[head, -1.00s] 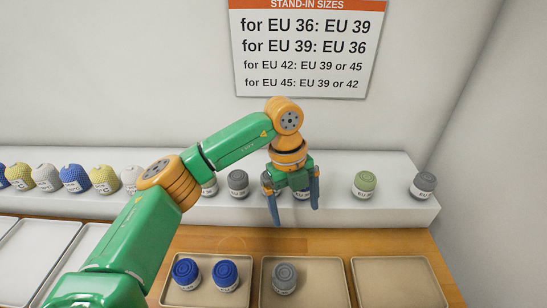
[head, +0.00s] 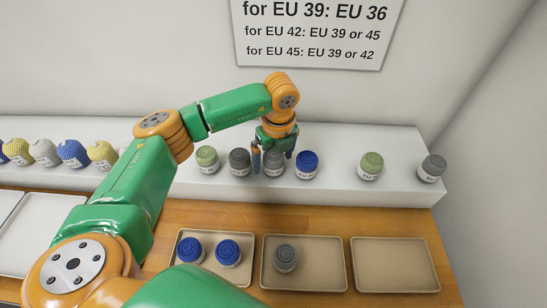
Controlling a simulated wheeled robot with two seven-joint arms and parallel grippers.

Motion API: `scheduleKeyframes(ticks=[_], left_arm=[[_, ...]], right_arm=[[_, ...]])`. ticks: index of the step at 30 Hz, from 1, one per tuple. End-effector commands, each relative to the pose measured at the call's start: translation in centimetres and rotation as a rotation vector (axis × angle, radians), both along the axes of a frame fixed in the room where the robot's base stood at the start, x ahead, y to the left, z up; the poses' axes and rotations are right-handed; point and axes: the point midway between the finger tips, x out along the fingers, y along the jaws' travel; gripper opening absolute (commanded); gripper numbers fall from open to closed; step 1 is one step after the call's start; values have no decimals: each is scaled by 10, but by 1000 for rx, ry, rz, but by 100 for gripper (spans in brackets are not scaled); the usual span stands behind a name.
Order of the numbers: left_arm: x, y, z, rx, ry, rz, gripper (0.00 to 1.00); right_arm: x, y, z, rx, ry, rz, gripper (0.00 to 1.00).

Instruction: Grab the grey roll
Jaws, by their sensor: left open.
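Grey rolls with white labels stand on the white shelf: one (head: 240,162) left of my left gripper, one (head: 275,166) at the gripper and partly hidden by it, and one (head: 432,168) at the far right end. Another grey roll (head: 285,258) sits in the middle tan tray. My left gripper (head: 272,160) points down at the shelf, open, with its fingers apart on either side of the partly hidden grey roll in the picture. Whether they are around it or in front of it, I cannot tell. My right gripper is out of view.
On the shelf (head: 400,196), a blue roll (head: 306,165) stands close right of the gripper, with green rolls (head: 206,159) (head: 370,166) farther out. Two blue rolls fill the left tan tray (head: 215,278). The right tan tray (head: 395,265) is empty.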

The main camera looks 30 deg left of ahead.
Motion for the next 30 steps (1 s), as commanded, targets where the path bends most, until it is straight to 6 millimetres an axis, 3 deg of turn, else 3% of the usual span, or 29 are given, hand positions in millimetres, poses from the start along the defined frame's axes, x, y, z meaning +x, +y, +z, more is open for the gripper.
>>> scheduleKeyframes(ticks=[2, 12, 19, 23, 26, 30], left_arm=[[0, 0, 0, 0, 0, 0, 100], [0, 0, 0, -1, 1, 0, 10], [0, -1, 1, -1, 0, 0, 10], [1, -1, 9, -3, -4, -1, 10], [2, -1, 26, -3, -10, -1, 10], [-30, 5, 64, -1, -10, -2, 10]], right_arm=[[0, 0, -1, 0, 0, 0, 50], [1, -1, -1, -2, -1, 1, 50], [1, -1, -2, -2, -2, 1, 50], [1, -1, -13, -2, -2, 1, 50], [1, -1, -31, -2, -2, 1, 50], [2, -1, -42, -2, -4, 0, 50]])
